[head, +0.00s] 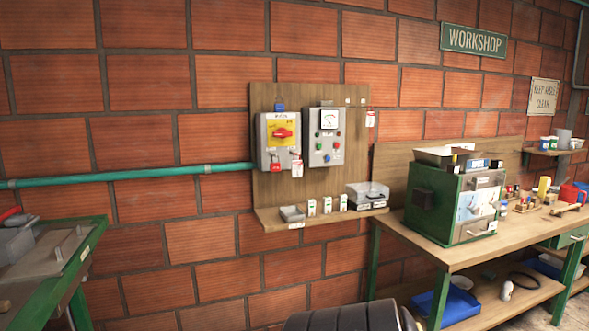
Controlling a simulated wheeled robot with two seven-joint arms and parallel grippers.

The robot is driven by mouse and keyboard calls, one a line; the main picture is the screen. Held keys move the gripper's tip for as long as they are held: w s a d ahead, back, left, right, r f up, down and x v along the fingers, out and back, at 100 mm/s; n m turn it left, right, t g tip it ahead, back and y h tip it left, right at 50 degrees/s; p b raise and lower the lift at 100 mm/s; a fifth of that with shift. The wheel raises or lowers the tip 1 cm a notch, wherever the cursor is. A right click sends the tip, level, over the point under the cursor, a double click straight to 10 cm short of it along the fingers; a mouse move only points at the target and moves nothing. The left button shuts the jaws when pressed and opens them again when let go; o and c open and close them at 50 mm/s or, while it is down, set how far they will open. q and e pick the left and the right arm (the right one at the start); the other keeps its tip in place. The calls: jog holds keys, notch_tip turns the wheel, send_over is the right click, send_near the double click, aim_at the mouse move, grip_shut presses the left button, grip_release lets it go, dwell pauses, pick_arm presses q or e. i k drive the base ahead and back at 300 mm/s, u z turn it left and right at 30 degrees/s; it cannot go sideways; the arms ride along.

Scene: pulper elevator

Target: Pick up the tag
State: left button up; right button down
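A white tag with a red part at its top (297,167) hangs at the lower right of the grey switch box (278,140), which has a yellow plate and a red rotary handle. A red padlock-like piece (275,163) hangs beside it at the lower left. Another small red and white tag (370,118) hangs at the right edge of the wooden backboard (357,150). I cannot tell which tag is meant, and any writing on them is too small to read. Neither of my grippers is in view.
A grey control box (326,137) with a meter is right of the switch box. The shelf below (330,218) bears a small tray, several white-green items and a clear-lidded box (367,195). A workbench (450,252) stands right, a green-framed table (75,285) left. A dark rounded object (345,318) is at the bottom.

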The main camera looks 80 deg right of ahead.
aim_at(296, 166)
jog(key=z, duration=3.4)
jog(key=i, duration=2.7)
jog(key=u, duration=0.8)
